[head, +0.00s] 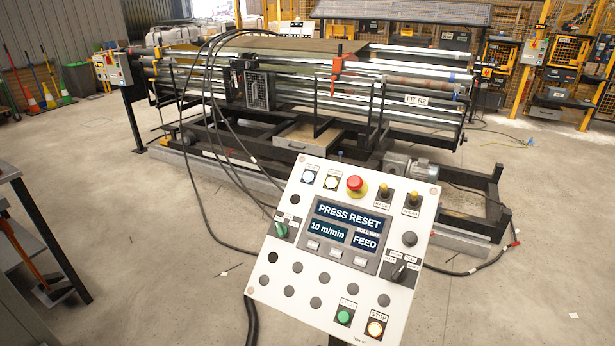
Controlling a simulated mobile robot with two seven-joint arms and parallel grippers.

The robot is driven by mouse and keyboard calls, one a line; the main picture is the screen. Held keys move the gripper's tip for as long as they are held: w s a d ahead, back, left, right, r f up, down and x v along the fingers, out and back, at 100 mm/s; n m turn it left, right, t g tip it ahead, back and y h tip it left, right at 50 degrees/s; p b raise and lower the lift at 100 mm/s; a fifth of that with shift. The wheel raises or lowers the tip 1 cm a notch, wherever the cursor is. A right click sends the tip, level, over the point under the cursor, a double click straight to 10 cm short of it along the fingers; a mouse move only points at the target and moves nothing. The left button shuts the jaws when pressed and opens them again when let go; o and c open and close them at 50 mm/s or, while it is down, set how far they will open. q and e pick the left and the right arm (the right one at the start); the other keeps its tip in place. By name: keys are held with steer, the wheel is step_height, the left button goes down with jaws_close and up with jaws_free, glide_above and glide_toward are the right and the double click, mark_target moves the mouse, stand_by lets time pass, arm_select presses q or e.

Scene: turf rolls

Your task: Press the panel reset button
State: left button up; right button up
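A white control panel (285,250) stands tilted in the foreground. Its display (344,235) reads "PRESS RESET", "10 m/min" and "FEED". At its top left are a bluish-white button (308,176) and a pale yellowish button (331,182); their small labels are unreadable, so I cannot tell which button is reset. A red mushroom button (355,184) sits on a yellow base beside them. At the bottom are a green button (344,316), its label unclear, and a lit orange-white button (376,329) labelled "STOP". Neither of my grippers is in view.
Behind the panel stands a long roller machine (320,90) with a motor (410,172). Black cables (190,180) run from the machine to the panel and across the floor. A dark bench (50,240) stands at the left. The floor (150,270) left of the panel is mostly clear.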

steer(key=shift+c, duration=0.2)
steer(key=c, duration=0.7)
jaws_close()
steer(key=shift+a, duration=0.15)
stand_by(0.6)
